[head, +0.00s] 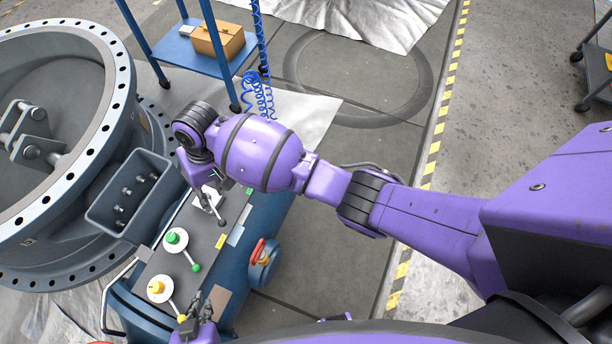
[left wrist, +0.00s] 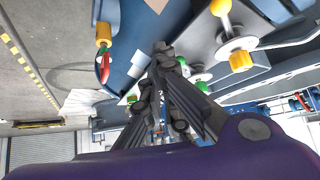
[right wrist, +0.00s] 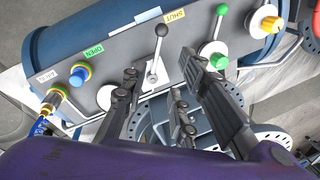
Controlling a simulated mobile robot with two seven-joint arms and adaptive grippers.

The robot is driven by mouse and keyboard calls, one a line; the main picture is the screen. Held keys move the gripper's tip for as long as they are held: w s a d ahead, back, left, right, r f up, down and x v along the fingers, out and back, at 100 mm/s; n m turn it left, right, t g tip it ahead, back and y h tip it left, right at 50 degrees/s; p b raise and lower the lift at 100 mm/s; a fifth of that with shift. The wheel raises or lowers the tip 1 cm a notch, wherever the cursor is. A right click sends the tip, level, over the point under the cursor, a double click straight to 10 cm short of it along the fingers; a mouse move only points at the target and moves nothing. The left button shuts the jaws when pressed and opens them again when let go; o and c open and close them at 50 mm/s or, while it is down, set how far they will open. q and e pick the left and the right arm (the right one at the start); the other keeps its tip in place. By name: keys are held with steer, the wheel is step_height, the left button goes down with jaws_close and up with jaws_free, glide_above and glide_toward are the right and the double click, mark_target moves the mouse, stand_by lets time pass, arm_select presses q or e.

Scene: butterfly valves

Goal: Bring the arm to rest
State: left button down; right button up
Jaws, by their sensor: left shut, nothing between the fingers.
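My left gripper (head: 195,305) is at the bottom of the head view, near the lower end of the control panel (head: 200,246). In the left wrist view its fingers (left wrist: 162,50) meet at the tips and hold nothing. My right gripper (head: 216,186) is over the panel's upper end, partly hidden by its own wrist. In the right wrist view its fingers (right wrist: 160,68) are spread apart. A black-knobbed lever (right wrist: 161,31) on a white plate shows between them; I cannot tell if they touch it. The big butterfly valve (head: 75,40) stands at left.
The panel carries a green-knobbed lever (head: 172,238), a yellow-knobbed lever (head: 156,287) and a red-handled valve (head: 258,252) on its side. A blue cart (head: 190,52) with a box (head: 217,40) and a coiled blue hose (head: 262,95) are behind. Floor right of the panel is clear.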

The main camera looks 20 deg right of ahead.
steer(key=shift+r, duration=0.1)
steer(key=w+a+r+n+t+y, duration=0.25)
steer(key=w+r+t+y, duration=0.3)
steer(key=w, duration=0.35)
steer(key=s+d+f+m+t+h+p, duration=0.1)
steer(key=s+d+m+t, duration=0.15)
steer(key=d, duration=0.55)
steer(key=s+d+f+m+t+h+p, duration=0.15)
steer(key=s+d+t, duration=0.25)
steer(key=d, duration=0.4)
arm_select(q)
steer(key=r, duration=0.2)
steer(key=w+d+r+p, duration=0.1)
steer(key=shift+w+r, duration=0.1)
steer(key=shift+r, duration=0.1)
arm_select(e)
steer(key=s+d+f+m+g+h, duration=0.1)
steer(key=s+d+f, duration=0.3)
steer(key=s+d, duration=0.5)
steer(key=s+d+f+g+h, duration=0.1)
steer(key=s+d+f+h, duration=0.2)
steer(key=s+d, duration=0.7)
steer(key=s+f, duration=0.1)
steer(key=s, duration=0.7)
steer(key=shift+f+m+g+h, duration=0.15)
steer(key=shift+m+g+h, duration=0.15)
steer(key=shift+m, duration=0.05)
